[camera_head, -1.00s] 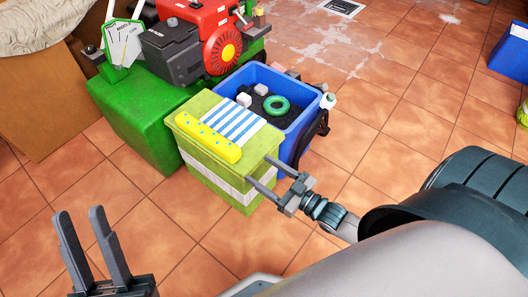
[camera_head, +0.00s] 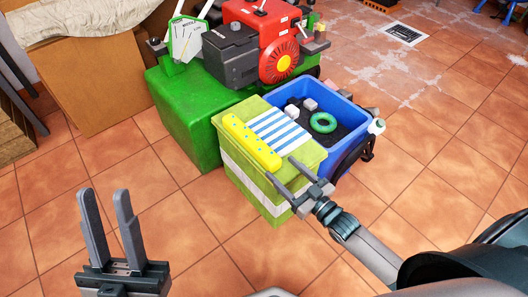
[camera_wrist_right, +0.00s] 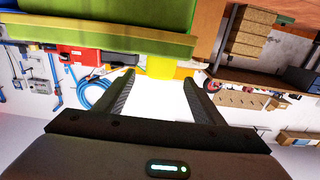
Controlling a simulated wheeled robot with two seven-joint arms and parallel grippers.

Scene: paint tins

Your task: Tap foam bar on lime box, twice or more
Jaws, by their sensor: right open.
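The foam bar (camera_head: 250,143) is yellow with small blue dots. It lies flat along the near left edge of the lid of the lime box (camera_head: 243,181), beside a blue-and-white striped cloth (camera_head: 281,129). My right gripper (camera_head: 281,168) is open and empty, its fingertips at the box's near right edge, close to the bar's near end. I cannot tell whether they touch. In the right wrist view, the bar's yellow end (camera_wrist_right: 168,68) shows beyond the open fingertips (camera_wrist_right: 160,79). My left gripper (camera_head: 104,194) is open and empty, over the floor at lower left.
A blue bin (camera_head: 345,110) holding a green ring (camera_head: 323,122) and white cubes stands behind the box. A green block (camera_head: 185,125) and a red engine (camera_head: 262,40) stand at the back left.

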